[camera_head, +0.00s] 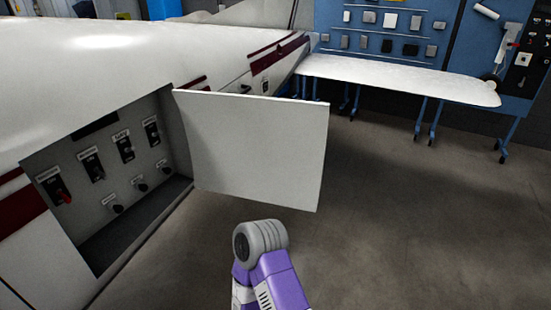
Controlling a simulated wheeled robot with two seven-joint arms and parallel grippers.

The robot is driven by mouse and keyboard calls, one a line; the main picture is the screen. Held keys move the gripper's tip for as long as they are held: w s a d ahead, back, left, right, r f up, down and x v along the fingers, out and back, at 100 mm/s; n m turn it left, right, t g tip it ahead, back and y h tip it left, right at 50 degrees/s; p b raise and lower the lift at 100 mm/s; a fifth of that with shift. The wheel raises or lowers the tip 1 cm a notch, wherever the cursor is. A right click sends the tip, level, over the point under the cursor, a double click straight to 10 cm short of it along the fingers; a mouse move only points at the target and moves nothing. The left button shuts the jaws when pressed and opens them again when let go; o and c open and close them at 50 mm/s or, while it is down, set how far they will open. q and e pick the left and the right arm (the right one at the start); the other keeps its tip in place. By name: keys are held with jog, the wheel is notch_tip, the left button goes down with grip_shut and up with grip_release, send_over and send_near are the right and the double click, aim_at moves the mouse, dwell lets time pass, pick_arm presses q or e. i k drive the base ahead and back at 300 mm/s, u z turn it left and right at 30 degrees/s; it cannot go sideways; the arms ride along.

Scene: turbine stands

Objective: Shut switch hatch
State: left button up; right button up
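The switch hatch (258,150) is a flat white door. It stands open, hinged at its left edge beside the recess in the white body, and sticks out to the right. The open switch recess (103,165) at the left holds several black switches, and one at the lower left has a red lever (64,196). A purple and grey part of my own arm shows below the hatch at the bottom middle, and it appears apart from the hatch. Neither my left nor my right gripper can be seen.
The white body (100,70) with dark red stripes fills the left side. A long white panel (400,78) rests on blue stands at the back right, before a blue tool wall (460,40). The grey floor (420,220) at the right is clear.

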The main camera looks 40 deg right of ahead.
aim_at(269, 150)
jog(key=k, duration=0.25)
jog(key=z, duration=2.75)
jog(key=i, duration=3.5)
jog(key=u, duration=4.35)
jog(key=i, duration=1)
